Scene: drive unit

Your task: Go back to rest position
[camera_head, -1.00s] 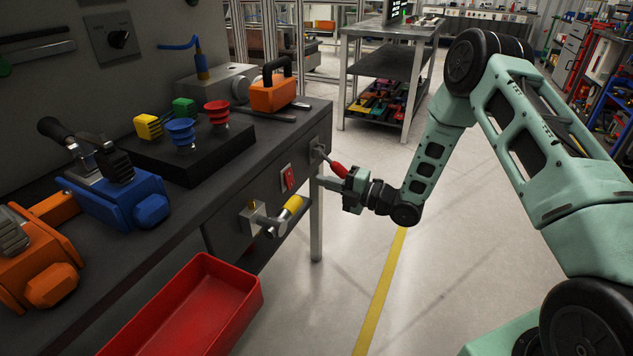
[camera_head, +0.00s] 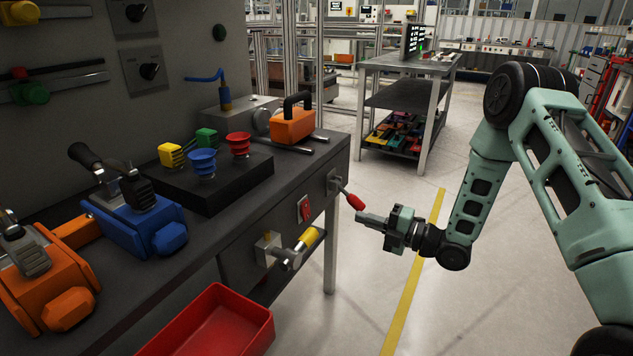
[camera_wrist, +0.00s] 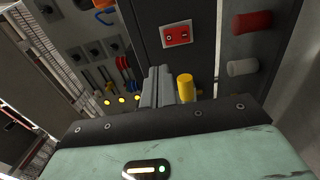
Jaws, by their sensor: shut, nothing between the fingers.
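My gripper (camera_head: 372,220) is out over the floor, just right of the bench front in the head view. Its fingers are together and hold nothing. In the wrist view the closed fingers (camera_wrist: 158,86) point towards the bench front. The lever with a red handle (camera_head: 355,201) sticks out from the right end of the bench front, just above and left of my fingertips; a small gap seems to separate them. The valve with a yellow handle (camera_head: 308,238) is further left and lower. It also shows in the wrist view, right of the fingers.
The bench (camera_head: 281,178) carries clamps, coloured knobs on a black block and an orange handled box (camera_head: 292,126). A red switch (camera_head: 304,208) is on its front. A red bin (camera_head: 222,322) stands below. Floor around my gripper is clear, with a yellow line (camera_head: 407,300).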

